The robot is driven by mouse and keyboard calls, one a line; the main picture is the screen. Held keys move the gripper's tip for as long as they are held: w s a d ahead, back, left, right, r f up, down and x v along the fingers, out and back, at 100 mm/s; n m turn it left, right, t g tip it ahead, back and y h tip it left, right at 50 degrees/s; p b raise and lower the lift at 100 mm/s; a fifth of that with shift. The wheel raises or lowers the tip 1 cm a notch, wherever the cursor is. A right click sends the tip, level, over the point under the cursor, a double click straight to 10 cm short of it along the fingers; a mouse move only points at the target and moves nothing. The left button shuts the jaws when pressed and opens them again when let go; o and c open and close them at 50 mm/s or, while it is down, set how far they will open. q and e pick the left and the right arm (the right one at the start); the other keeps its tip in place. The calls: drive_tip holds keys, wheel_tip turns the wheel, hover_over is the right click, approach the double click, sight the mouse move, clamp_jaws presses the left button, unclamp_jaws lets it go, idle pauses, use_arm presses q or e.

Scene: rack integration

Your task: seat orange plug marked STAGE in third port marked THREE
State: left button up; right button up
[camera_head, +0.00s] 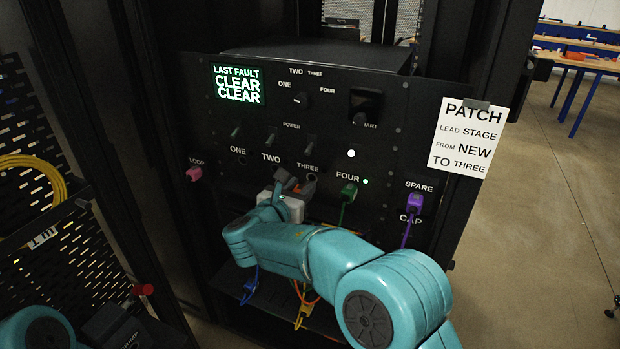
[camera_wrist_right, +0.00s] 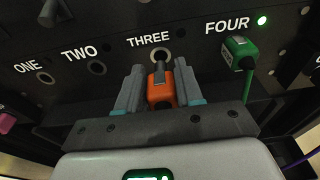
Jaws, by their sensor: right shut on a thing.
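The orange plug (camera_wrist_right: 161,92) is upright between the two grey fingers of my right gripper (camera_wrist_right: 159,90) in the right wrist view. The gripper is shut on it. Its dark tip points at the round port THREE (camera_wrist_right: 160,56), just below the hole's centre. I cannot tell whether the tip touches the port or is inside it. In the head view my right gripper (camera_head: 290,186) is at the panel below the THREE label and hides the plug and port. The STAGE marking is not readable. Of my left arm only a part shows at bottom left; its fingers are out of view.
A green plug (camera_wrist_right: 239,50) sits in port FOUR, close on the right. Ports ONE (camera_wrist_right: 43,77) and TWO (camera_wrist_right: 96,68) look empty. A pink plug (camera_head: 194,173) is at LOOP and a purple plug (camera_head: 414,201) at SPARE. Blue and yellow leads (camera_head: 302,312) hang below.

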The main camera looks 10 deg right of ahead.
sight(305, 183)
drive_tip(key=shift+w+d, duration=0.25)
drive_tip(key=shift+w, duration=0.05)
idle(1.6)
drive_tip(key=shift+r+p+x, duration=0.1)
drive_tip(key=shift+p+x, duration=0.15)
drive_tip(key=shift+x, duration=0.45)
drive_tip(key=shift+r+p+x, duration=0.15)
drive_tip(key=shift+p+x, duration=0.1)
drive_tip(key=shift+x, duration=0.45)
drive_tip(key=o, duration=1.1)
drive_tip(key=shift+w+d, duration=0.1)
drive_tip(key=shift+o, duration=0.2)
drive_tip(key=shift+a, duration=0.2)
drive_tip(key=b+v, duration=0.3)
drive_tip(key=v, duration=1.3)
